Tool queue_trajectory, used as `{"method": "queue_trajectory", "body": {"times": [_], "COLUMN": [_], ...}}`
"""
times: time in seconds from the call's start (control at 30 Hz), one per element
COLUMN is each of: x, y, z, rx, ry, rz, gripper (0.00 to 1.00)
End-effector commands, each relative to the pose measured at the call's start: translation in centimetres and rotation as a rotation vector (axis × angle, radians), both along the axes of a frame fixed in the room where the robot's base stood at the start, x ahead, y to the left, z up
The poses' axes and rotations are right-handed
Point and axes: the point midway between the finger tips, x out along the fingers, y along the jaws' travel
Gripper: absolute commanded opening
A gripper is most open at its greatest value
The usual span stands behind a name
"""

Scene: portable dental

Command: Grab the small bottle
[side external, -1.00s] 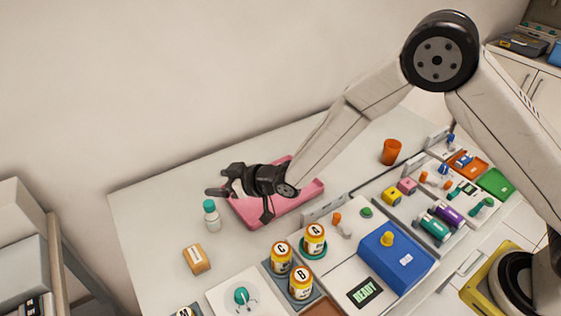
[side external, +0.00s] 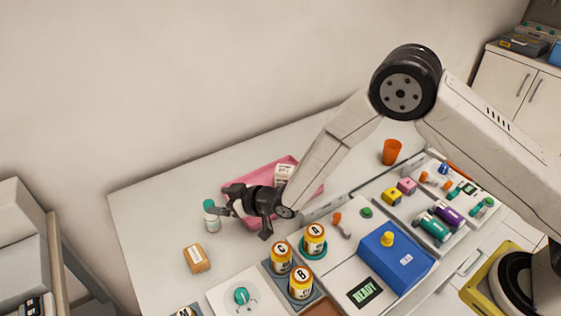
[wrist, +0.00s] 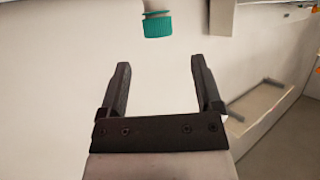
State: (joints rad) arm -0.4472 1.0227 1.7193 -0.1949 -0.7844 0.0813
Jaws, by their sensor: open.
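The small bottle (side external: 212,222) is clear-white with a teal cap and stands upright on the white table, left of the pink tray. In the wrist view its ridged teal cap (wrist: 158,26) shows at the top, beyond the fingertips and roughly in line with the gap between them. My gripper (side external: 226,205) is close to the right side of the bottle. It also shows in the wrist view (wrist: 160,68), with its two dark fingers apart and nothing between them. From the side I cannot tell whether a finger touches the bottle.
The pink tray (side external: 238,183) with a small white box (side external: 284,173) lies behind my gripper. A tan box (side external: 196,258) sits in front of the bottle. Orange labelled jars (side external: 281,257) stand to the front right. The table left of the bottle is clear.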

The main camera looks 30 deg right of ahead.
Motion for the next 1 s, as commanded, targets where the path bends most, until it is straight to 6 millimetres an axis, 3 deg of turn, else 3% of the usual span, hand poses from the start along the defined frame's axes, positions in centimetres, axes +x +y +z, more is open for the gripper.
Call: {"method": "queue_trajectory", "body": {"times": [0.47,1.0], "x": [0.0,3.5], "y": [0.0,2.3], "z": [-1.5,-3.1], "rx": [0.000,0.000], "ry": [0.002,0.001], "rz": [0.000,0.000], "gripper": [0.83,0.83]}}
